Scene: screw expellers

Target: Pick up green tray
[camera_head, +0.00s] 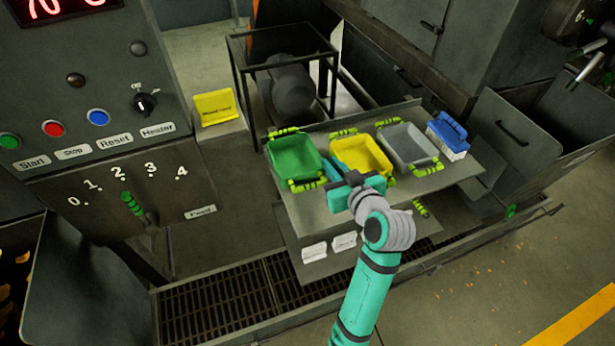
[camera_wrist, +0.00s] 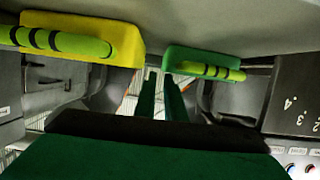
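The green tray (camera_head: 294,157) sits at the left end of a grey shelf, with a banded yellow-green handle at its far side and another at its near side. It looks empty. My gripper (camera_head: 337,183) is just right of its near handle, in front of the yellow tray (camera_head: 359,156), and covers part of that tray's near side. In the wrist view the green tray (camera_wrist: 190,55) is ahead and right of centre, and the yellow tray (camera_wrist: 125,33) is at upper left. The two fingers (camera_wrist: 163,97) are apart with nothing between them.
A grey tray (camera_head: 407,147) and a blue-and-white box (camera_head: 447,134) stand farther right on the shelf (camera_head: 440,181). A control panel (camera_head: 95,100) with buttons and a lever rises at left. A black frame (camera_head: 285,70) stands behind the trays.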

